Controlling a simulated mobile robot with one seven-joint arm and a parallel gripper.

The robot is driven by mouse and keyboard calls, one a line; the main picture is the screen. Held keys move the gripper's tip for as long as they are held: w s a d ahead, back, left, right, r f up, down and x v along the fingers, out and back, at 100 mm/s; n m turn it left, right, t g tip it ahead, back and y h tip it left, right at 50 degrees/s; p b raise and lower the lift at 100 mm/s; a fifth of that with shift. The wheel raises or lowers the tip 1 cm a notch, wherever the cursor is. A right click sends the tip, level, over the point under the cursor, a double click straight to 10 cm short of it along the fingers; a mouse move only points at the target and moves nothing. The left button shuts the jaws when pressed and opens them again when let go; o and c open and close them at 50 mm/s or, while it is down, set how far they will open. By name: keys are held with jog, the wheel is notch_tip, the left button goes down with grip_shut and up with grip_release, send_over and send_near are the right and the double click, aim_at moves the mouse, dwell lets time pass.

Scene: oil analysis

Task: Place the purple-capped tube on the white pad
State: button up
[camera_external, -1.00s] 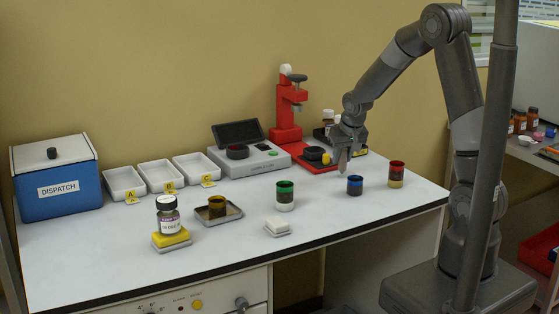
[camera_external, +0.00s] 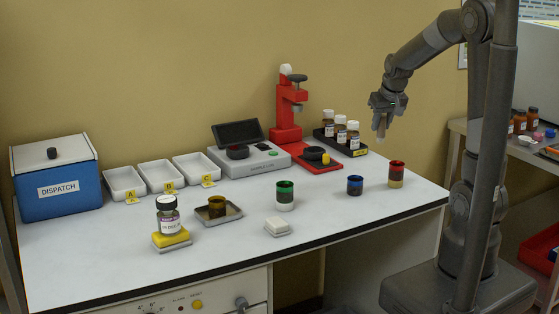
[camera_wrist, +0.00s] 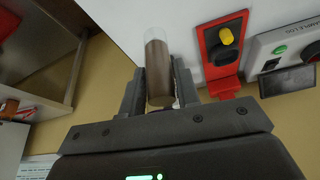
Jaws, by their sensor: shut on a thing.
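My gripper (camera_external: 381,115) is raised above the right rear of the bench. It is shut on a clear tube of brown liquid (camera_wrist: 157,68), which also shows below the fingers in the external view (camera_external: 381,129). In the wrist view the tube's glass end points away from the camera. Its cap end is mostly hidden between the fingers, so the cap colour is hard to tell. The white pad (camera_external: 278,227) lies near the bench's front edge, left of and well below my gripper, with nothing on it.
Green (camera_external: 285,196), blue (camera_external: 355,185) and red-topped (camera_external: 396,174) containers stand on the bench. A labelled bottle (camera_external: 169,217) is on a yellow pad (camera_external: 171,239), beside a metal dish (camera_external: 235,212). A red press (camera_external: 288,115) and a bottle rack (camera_external: 350,149) stand behind.

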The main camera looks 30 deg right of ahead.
jog(key=s+a+r+n+y, duration=0.1)
jog(key=s+a+n, duration=0.15)
jog(key=a, duration=0.65)
jog(key=s+a+r+n+y, duration=0.1)
jog(key=a+n, duration=0.3)
jog(key=a, duration=0.6)
jog(key=n+g+y, duration=0.2)
jog(key=n, duration=0.5)
send_over(277, 222)
notch_tip(277, 222, down, 6)
jog(key=shift+s+f+m, duration=0.1)
jog(key=shift+f+m, duration=0.15)
jog(key=shift+f, duration=1.6)
jog(key=shift+f, duration=0.15)
jog(key=o, duration=1)
jog(key=shift+c, duration=0.2)
